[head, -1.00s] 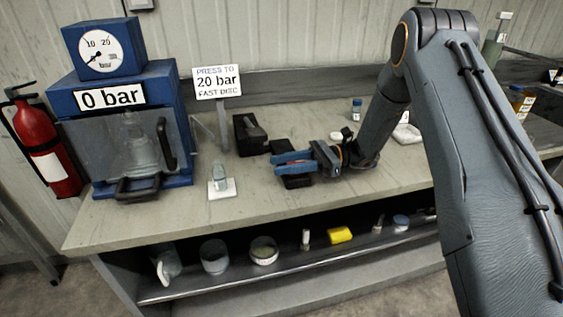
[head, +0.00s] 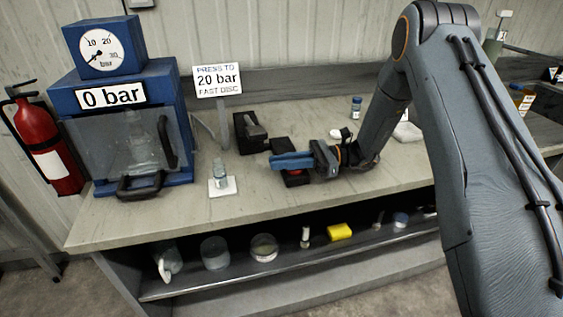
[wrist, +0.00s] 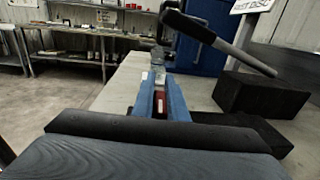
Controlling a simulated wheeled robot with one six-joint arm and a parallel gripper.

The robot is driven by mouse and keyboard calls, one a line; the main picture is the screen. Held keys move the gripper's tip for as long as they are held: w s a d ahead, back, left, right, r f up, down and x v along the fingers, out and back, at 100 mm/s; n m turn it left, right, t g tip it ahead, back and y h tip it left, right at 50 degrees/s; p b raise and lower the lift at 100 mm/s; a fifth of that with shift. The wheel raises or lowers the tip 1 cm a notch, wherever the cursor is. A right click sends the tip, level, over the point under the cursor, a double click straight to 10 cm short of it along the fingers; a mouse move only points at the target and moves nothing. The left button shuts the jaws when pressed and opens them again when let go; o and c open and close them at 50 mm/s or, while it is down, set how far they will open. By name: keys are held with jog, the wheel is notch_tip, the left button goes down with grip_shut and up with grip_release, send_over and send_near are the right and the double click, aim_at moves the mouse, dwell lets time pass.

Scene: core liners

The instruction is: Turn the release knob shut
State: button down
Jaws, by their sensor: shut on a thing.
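The release knob is a small red part between my fingers in the wrist view (wrist: 158,104); a bit of red also shows under my gripper in the head view (head: 296,172). It sits at a low black block (head: 298,181) on the bench. My gripper (head: 275,161) has its blue fingers closed on the knob, with the wrist lying nearly level from the right. In the wrist view the fingers (wrist: 161,90) point away, one on each side of the red. The fingers hide most of the knob, so I cannot tell its angle.
A black pump block (head: 246,138) with a lever stands behind my gripper. The blue press (head: 181,120) at left shows "0 bar". A sign (head: 218,81) reads "PRESS TO 20 bar FAST DISC". A small glass piece (head: 220,169) stands on a white tile. The front bench strip is clear.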

jog(key=m+t, duration=0.1)
jog(key=t, duration=0.1)
jog(key=w+m+t+p, duration=0.1)
jog(key=m+t, duration=0.1)
jog(key=t, duration=0.1)
jog(key=shift+r+p, duration=0.1)
jog(key=shift+p, duration=0.2)
jog(key=m+t, duration=0.2)
jog(key=w+m+t+h+p, duration=0.1)
jog(key=t, duration=0.2)
jog(key=shift+d+m+t, duration=0.1)
jog(key=shift+m+t, duration=0.2)
jog(key=shift+m, duration=0.1)
jog(key=m+t+h, duration=0.2)
jog(key=t, duration=0.1)
jog(key=w+m+t, duration=0.1)
jog(key=shift+d+m+t+h, duration=0.25)
jog(key=shift+m+t+h, duration=0.05)
jog(key=shift+t+h, duration=0.1)
jog(key=shift+w+d+m+t+h, duration=0.15)
jog(key=shift+m+t+h, duration=0.45)
jog(key=shift+h, duration=0.1)
jog(key=shift+w+d+m+t+h, duration=0.2)
jog(key=shift+m+t+h, duration=0.4)
jog(key=shift+h, duration=0.1)
jog(key=shift+w+d+m+t+h, duration=0.15)
jog(key=shift+m+t+h, duration=0.45)
jog(key=shift+h, duration=0.4)
